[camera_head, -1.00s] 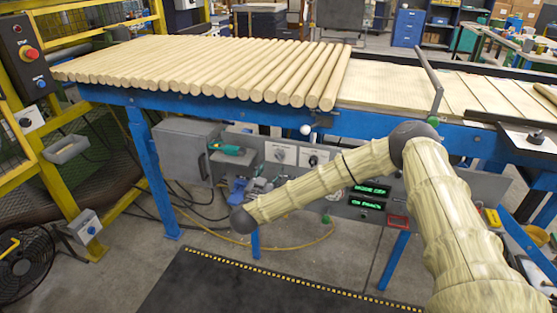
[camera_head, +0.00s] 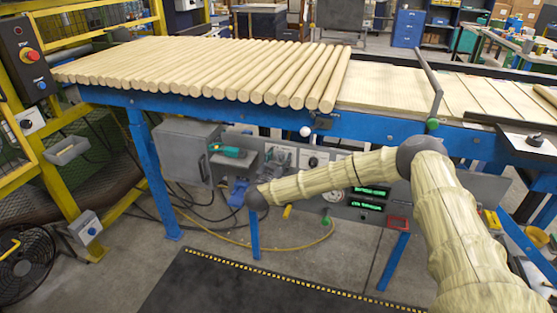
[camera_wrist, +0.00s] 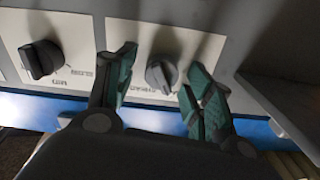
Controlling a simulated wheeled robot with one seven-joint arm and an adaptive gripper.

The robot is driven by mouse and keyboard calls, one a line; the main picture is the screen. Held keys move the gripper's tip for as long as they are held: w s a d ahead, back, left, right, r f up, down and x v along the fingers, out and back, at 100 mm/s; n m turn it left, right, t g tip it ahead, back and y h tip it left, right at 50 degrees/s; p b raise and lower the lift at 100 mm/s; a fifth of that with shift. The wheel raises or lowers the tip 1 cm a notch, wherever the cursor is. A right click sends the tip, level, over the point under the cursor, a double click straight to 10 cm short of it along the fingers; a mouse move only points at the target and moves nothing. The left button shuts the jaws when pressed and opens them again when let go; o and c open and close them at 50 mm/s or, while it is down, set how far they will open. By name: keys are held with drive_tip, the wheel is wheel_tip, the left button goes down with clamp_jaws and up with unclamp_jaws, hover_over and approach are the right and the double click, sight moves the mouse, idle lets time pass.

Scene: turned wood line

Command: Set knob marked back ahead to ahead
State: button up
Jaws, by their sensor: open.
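In the wrist view, a grey knob (camera_wrist: 161,74) sits on a pale plate (camera_wrist: 140,36) with small lettering below it, partly hidden by a finger. The lettering is inverted and hard to read; it may say AHEAD. My gripper (camera_wrist: 160,79) is open, with one green-padded finger on each side of the grey knob. I cannot tell whether either finger touches it. In the head view, my gripper (camera_head: 279,160) is at the panel under the conveyor and covers much of the grey knob's plate.
A black knob (camera_wrist: 41,59) on its own plate is beside the left finger; it also shows in the head view (camera_head: 313,162). A grey box (camera_wrist: 285,92) stands out from the panel at right. The blue conveyor beam (camera_head: 230,112) runs above the panel. Green displays (camera_head: 370,190) are to the right.

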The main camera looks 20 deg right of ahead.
drive_tip(key=c, duration=1)
